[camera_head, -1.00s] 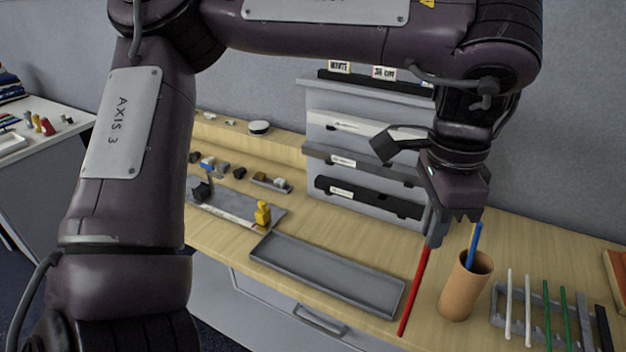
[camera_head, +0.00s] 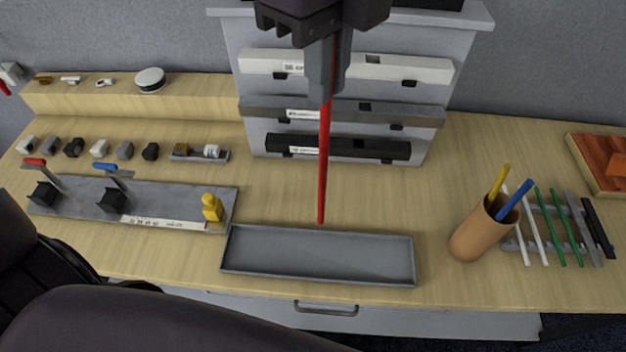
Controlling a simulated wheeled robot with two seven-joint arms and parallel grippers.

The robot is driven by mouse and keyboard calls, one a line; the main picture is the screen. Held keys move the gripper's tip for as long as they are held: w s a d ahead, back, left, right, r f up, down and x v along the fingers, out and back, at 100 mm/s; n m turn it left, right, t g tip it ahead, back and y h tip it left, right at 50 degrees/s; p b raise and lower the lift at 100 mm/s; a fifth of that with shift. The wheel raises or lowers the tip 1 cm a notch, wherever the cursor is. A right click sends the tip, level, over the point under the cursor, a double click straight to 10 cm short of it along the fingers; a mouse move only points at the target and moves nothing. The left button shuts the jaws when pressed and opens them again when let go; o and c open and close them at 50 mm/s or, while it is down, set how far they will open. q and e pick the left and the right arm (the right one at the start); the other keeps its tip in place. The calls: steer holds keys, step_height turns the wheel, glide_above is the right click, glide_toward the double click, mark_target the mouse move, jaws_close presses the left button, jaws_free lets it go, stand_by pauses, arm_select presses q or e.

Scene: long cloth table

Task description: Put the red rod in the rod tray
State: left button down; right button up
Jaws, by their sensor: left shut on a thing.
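My left gripper (camera_head: 328,75) is shut on the upper part of the red rod (camera_head: 323,165). The rod hangs almost upright, and its lower end shows just above the back edge of the grey rod tray (camera_head: 318,280) in the picture. I cannot tell its exact height over the table. The tray is long, shallow and empty. My right gripper is not in view.
A brown cup (camera_head: 470,238) with a yellow and a blue rod stands right of the tray. Beyond it is a rack (camera_head: 511,243) with several rods. A grey fixture plate (camera_head: 165,192) lies left of the tray. A stepped shelf (camera_head: 262,140) stands behind.

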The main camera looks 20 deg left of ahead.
arm_select(q)
steer(key=b, duration=0.1)
glide_above(322, 173)
step_height(322, 173, down, 6)
steer(key=f, duration=0.3)
steer(key=w+f+b, duration=0.1)
steer(key=shift+a+f, duration=0.3)
steer(key=shift+f, duration=0.05)
steer(key=shift+d+f, duration=0.15)
steer(key=shift+f, duration=0.4)
step_height(322, 173, down, 4)
steer(key=shift+s+f, duration=0.1)
steer(key=shift+f, duration=0.05)
steer(key=c, duration=1.5)
jaws_free()
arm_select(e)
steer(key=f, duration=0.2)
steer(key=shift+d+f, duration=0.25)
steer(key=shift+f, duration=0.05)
